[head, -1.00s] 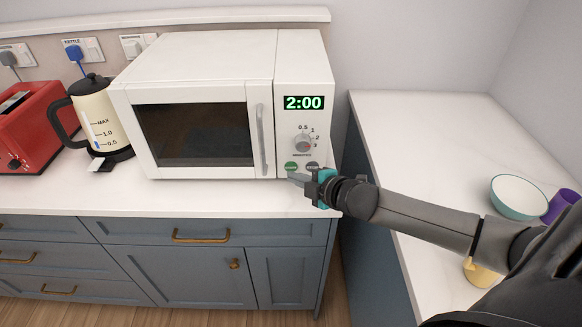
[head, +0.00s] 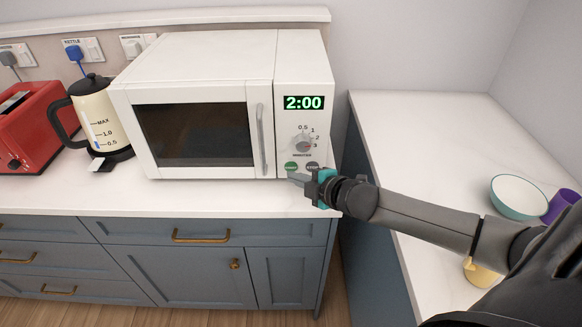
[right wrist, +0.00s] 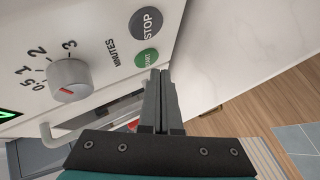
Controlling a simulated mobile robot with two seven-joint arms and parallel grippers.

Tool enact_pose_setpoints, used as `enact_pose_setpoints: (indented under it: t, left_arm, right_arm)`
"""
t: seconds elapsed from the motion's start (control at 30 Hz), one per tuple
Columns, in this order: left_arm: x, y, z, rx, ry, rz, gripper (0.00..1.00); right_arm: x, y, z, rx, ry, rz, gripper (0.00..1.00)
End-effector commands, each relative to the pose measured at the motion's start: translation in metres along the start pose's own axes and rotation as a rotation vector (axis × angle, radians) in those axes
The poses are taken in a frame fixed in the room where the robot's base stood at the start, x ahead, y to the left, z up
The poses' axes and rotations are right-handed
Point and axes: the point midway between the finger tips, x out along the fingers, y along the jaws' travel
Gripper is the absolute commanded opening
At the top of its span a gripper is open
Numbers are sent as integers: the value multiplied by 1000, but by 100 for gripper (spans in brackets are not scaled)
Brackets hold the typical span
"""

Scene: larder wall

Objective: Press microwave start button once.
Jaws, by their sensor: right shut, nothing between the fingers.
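The white microwave (head: 205,60) stands on the counter with its door closed. Its display (head: 304,103) reads 2:00. The green start button (head: 291,167) is at the lower left of its panel, beside the dark stop button (head: 312,166). My right gripper (head: 293,178) is shut and empty, its fingertips just below and in front of the start button. In the right wrist view the fingertips (right wrist: 160,72) lie close by the green start button (right wrist: 147,58); I cannot tell whether they touch it. The stop button (right wrist: 146,24) is clear of them. My left gripper is out of view.
The minutes dial (head: 303,144) sits above the buttons. A cream kettle (head: 97,115) and a red toaster (head: 32,125) stand left of the microwave. A bowl (head: 518,198), a purple cup (head: 562,205) and a yellow item (head: 479,273) are on the right counter.

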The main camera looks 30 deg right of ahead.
Motion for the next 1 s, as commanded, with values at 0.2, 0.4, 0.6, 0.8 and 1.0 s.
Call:
enact_pose_setpoints:
  t: [0.2, 0.4, 0.6, 0.8, 1.0]
  left_arm:
    - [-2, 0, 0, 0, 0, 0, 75]
    - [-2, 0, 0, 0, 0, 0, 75]
    - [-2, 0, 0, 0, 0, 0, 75]
    - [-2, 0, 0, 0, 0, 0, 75]
    - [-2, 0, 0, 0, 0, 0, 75]
  right_arm:
    - [4, 4, 3, -1, 0, 1, 0]
    - [6, 4, 5, 0, 0, 0, 0]
    - [6, 4, 4, 0, 0, 0, 0]
    - [7, 5, 5, -1, 0, 0, 0]
    - [9, 7, 6, -1, 0, 0, 0]
